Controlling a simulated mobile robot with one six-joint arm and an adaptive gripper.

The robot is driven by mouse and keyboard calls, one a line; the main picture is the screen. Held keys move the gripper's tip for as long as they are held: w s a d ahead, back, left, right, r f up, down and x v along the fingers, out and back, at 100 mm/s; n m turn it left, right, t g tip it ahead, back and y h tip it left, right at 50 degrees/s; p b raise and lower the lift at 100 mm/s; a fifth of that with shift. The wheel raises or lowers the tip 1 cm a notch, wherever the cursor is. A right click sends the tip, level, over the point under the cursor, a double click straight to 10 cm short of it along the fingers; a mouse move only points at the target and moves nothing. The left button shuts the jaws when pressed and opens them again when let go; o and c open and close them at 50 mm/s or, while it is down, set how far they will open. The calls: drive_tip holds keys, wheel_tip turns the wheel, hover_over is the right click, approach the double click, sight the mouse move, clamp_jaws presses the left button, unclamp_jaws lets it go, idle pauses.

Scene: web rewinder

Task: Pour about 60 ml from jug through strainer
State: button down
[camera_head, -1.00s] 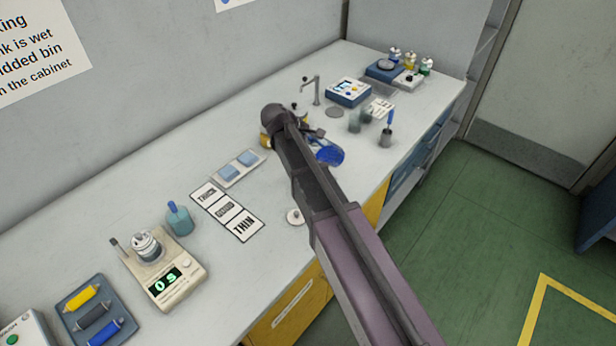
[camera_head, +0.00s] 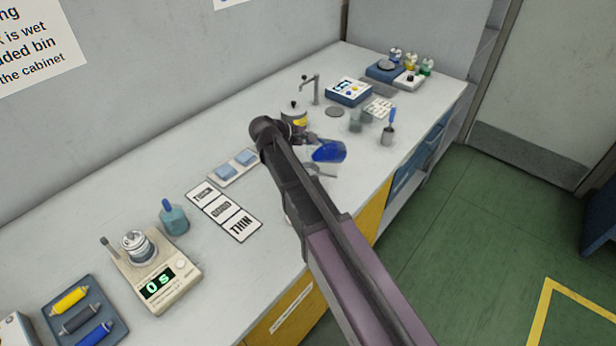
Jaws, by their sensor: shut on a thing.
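A clear jug with blue ink in it (camera_head: 329,151) is beyond my arm, over the middle of the counter. It looks tilted. My gripper (camera_head: 312,139) is shut on the jug at its left side; the fingers are small and partly hidden by my wrist. A pale round rim (camera_head: 320,170) shows just below the jug, beside my arm. It may be the strainer, but most of it is hidden. I cannot tell whether any ink is flowing.
A tap (camera_head: 312,88), beakers (camera_head: 357,121) and a blue instrument (camera_head: 348,91) stand farther back.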

drive_tip(key=shift+f+t+h+b, duration=0.2)
drive_tip(key=shift+t+h+b, duration=0.15)
drive_tip(key=shift+b, duration=0.35)
drive_tip(key=shift+a+r+t+h+b, duration=0.1)
drive_tip(key=shift+r+t+h+b, duration=0.25)
drive_tip(key=shift+h+b, duration=0.25)
idle(0.6)
drive_tip(key=shift+d+r, duration=0.1)
drive_tip(key=shift+d, duration=0.15)
idle(0.8)
drive_tip(key=shift+a+r+n+t+h+b, duration=0.1)
drive_tip(key=shift+r+n+t+h+b, duration=0.25)
drive_tip(key=shift+h+b, duration=0.4)
idle(1.0)
drive_tip(key=shift+y, duration=0.3)
drive_tip(key=shift+p, duration=0.65)
drive_tip(key=shift+w+d+f+g+y+p, duration=0.15)
drive_tip(key=shift+d+f+g+y+p, duration=0.2)
drive_tip(key=shift+g+y+p, duration=0.4)
drive_tip(key=shift+a+y+p, duration=0.1)
drive_tip(key=shift+y+p, duration=0.45)
drive_tip(key=shift+p, duration=0.25)
drive_tip(key=shift+f, duration=0.3)
